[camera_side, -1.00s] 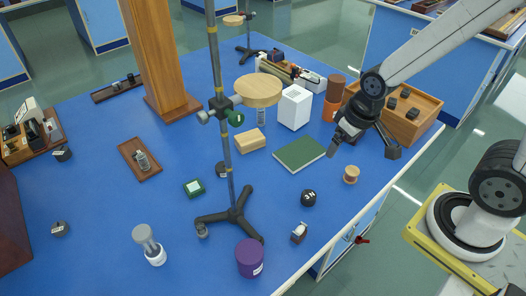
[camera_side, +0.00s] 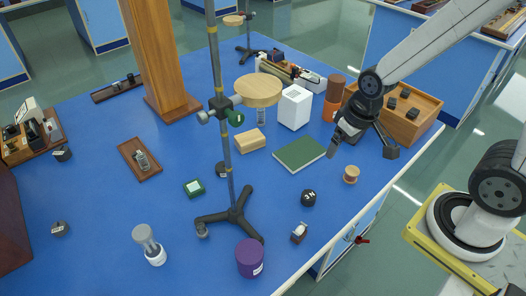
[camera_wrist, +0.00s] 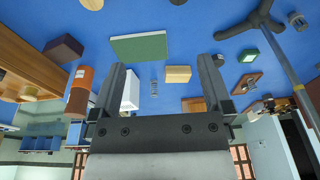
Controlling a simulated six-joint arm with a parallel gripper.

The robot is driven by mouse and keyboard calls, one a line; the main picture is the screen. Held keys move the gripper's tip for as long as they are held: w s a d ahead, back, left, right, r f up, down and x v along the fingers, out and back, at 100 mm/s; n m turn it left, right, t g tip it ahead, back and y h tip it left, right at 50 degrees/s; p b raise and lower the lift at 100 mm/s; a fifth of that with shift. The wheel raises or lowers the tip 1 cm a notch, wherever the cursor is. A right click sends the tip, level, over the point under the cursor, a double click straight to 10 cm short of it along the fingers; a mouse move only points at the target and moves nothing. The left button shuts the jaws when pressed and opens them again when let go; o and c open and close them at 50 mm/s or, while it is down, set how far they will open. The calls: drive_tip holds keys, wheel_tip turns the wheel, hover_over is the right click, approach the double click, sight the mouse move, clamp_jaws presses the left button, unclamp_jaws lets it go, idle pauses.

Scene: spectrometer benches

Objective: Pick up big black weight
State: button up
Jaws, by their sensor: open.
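A round black weight (camera_side: 308,198) with white marking stands on the blue bench, right of the tripod foot and in front of the green book.
A retort stand (camera_side: 236,212) with a wooden disc rises left of the weight. A wooden tray (camera_side: 420,124) stands behind my gripper.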

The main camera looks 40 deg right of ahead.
drive_tip(key=m+g+y, duration=0.3)
drive_tip(key=m+y, duration=0.9)
drive_tip(key=m, duration=0.4)
hover_over(310, 194)
drive_tip(key=s+d, duration=0.1)
drive_tip(key=d, duration=0.3)
wheel_tip(310, 194, down, 11)
drive_tip(key=shift+w+d+f+m+t+y, duration=0.2)
drive_tip(key=shift+w+m+t+y, duration=0.25)
drive_tip(key=shift+m+t+y, duration=0.35)
drive_tip(key=shift+f, duration=0.1)
drive_tip(key=shift+g, duration=0.3)
drive_tip(key=shift+f, duration=3.05)
drive_tip(key=shift+f, duration=0.2)
